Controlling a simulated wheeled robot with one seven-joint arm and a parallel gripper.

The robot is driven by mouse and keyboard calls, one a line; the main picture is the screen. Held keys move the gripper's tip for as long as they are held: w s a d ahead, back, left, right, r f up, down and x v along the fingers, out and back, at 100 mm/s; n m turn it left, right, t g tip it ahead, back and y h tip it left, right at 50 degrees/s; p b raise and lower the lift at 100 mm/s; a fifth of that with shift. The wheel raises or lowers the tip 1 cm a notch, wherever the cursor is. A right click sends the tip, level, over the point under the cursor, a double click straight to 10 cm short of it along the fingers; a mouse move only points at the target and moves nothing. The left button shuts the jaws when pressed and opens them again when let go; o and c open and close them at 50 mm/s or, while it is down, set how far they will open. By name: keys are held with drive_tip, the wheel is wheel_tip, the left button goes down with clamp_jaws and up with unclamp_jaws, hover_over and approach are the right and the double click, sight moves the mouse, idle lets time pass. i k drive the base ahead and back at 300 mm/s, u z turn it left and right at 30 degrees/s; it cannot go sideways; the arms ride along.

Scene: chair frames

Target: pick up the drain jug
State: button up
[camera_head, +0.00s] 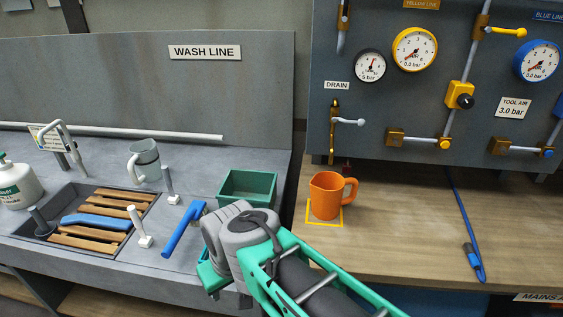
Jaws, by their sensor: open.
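The drain jug, an orange jug (326,197) with its handle on the right, stands upright on the wooden bench inside a yellow square outline. It is below the DRAIN label and the brass drain valve (335,122). My green and grey arm reaches up from the bottom right, in front of and to the left of the jug. Nothing is seen touching the jug.
A green bin (247,187) stands left of the jug on the wash counter. A grey jug (144,161), blue-handled tool (184,229), sink and white bottle (18,183) are further left. The bench between jug and cord is clear.

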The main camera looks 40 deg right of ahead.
sight(326, 188)
drive_tip(key=z, duration=1.35)
